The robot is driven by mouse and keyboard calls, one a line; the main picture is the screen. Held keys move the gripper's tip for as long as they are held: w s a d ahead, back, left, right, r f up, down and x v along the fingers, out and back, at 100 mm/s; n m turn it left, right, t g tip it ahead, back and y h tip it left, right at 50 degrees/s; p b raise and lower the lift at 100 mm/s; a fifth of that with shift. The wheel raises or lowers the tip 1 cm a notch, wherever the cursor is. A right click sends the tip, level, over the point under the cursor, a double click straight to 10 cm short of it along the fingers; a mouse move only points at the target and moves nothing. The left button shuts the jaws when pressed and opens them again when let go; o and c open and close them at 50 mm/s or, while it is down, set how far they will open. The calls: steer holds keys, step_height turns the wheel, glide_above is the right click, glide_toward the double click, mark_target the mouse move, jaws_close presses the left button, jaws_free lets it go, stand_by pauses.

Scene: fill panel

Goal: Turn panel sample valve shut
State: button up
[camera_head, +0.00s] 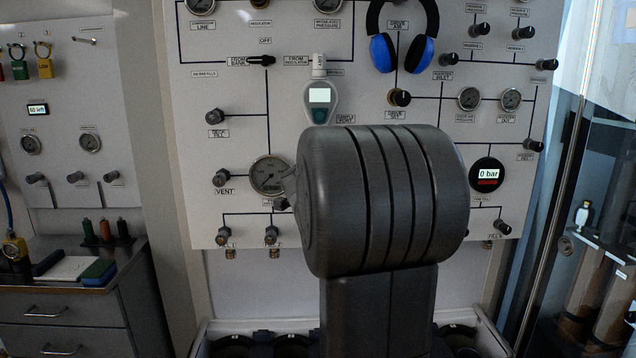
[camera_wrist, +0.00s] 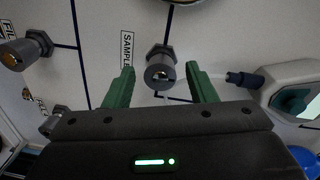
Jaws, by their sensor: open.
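The sample valve (camera_wrist: 160,68) is a dark round knob on a hex base, beside a label reading SAMPLE (camera_wrist: 128,48) in the wrist view. My gripper (camera_wrist: 159,74) is open, with green fingers on either side of the knob and visible gaps at both sides. Neither finger appears to touch it. I cannot tell how deep the knob sits between the fingertips. In the head view my dark arm covers the valve and nearly all of my gripper.
A handheld gauge with a pale screen (camera_head: 320,97) hangs on the panel; it shows close to the right finger in the wrist view (camera_wrist: 293,98). Another knob (camera_wrist: 25,50) stands at left. Blue headphones (camera_head: 384,52) hang above, and a round gauge (camera_head: 268,174) is left of my arm.

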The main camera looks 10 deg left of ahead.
steer(key=p+v, duration=0.1)
steer(key=v, duration=1.2)
steer(key=shift+s, duration=0.4)
steer(key=shift+w, duration=0.15)
steer(key=x, duration=1.3)
steer(key=shift+w+b, duration=0.3)
steer(key=shift+b, duration=0.15)
steer(key=f+p+v, duration=0.1)
steer(key=v, duration=1.3)
steer(key=w+a+n+p, duration=0.3)
steer(key=w+n+p, duration=0.1)
steer(key=w+n, duration=0.9)
steer(key=shift+w+a+n+t+h+p, duration=0.25)
steer(key=shift+a+n+t+h+p, duration=0.05)
steer(key=shift+a+t, duration=0.1)
